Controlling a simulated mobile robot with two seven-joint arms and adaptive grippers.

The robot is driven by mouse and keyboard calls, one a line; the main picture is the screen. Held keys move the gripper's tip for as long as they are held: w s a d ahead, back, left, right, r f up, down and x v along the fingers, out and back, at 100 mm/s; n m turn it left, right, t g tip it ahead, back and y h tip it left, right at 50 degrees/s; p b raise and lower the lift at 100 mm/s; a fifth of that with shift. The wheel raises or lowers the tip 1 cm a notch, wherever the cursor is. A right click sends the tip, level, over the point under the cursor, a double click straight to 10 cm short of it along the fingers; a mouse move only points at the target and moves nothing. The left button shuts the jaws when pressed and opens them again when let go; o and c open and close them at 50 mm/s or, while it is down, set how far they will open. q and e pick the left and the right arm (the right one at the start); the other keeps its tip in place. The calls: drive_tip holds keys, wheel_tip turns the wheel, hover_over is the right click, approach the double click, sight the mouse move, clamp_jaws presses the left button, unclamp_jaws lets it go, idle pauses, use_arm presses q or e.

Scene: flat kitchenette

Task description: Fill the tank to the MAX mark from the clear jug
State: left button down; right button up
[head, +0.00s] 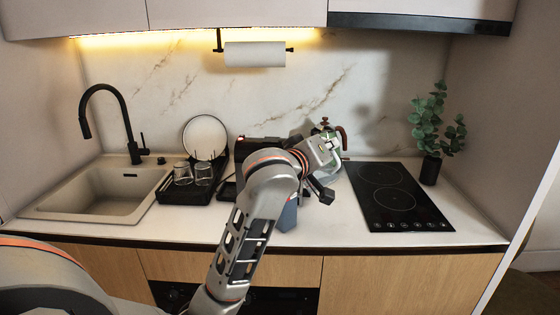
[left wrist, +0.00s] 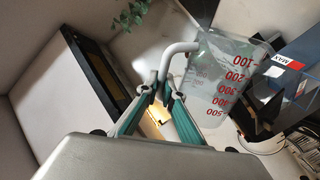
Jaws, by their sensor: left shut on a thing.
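My left gripper (head: 331,150) is over the back of the counter, left of the hob. In the left wrist view its teal fingers (left wrist: 160,90) are closed on the pale handle of the clear jug (left wrist: 222,85). The jug has red marks from 100 to 500. Its water level and its exact tilt cannot be told. A blue-grey tank (left wrist: 300,48) with a red and white MAX label (left wrist: 286,62) is beside the jug in that view. In the head view a blue-grey body (head: 287,216) shows behind my forearm, which hides most of it. My right gripper is not in view.
A black hob (head: 400,197) and a potted plant (head: 432,140) are on the right. A drying rack (head: 185,190) with glasses and a plate, and a sink (head: 100,190), are on the left.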

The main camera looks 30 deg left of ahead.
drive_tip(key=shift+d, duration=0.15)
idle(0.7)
use_arm(q)
drive_tip(key=shift+s+d+f+m, duration=0.1)
drive_tip(key=shift+d+f+m, duration=0.35)
drive_tip(key=shift+f, duration=0.15)
drive_tip(key=d+f+m+t+y+b, duration=0.1)
drive_tip(key=d+f+m+b, duration=0.3)
drive_tip(key=d+f+m, duration=0.2)
drive_tip(key=shift+s+d+f+m+t, duration=0.25)
drive_tip(key=shift+s+f+m+t, duration=0.15)
drive_tip(key=shift+f, duration=0.9)
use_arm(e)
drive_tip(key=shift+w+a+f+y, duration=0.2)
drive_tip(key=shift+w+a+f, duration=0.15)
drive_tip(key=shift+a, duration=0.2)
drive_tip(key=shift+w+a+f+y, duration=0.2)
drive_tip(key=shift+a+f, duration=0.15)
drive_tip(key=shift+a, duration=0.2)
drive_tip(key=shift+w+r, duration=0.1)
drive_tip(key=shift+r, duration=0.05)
use_arm(q)
drive_tip(key=shift+r, duration=0.1)
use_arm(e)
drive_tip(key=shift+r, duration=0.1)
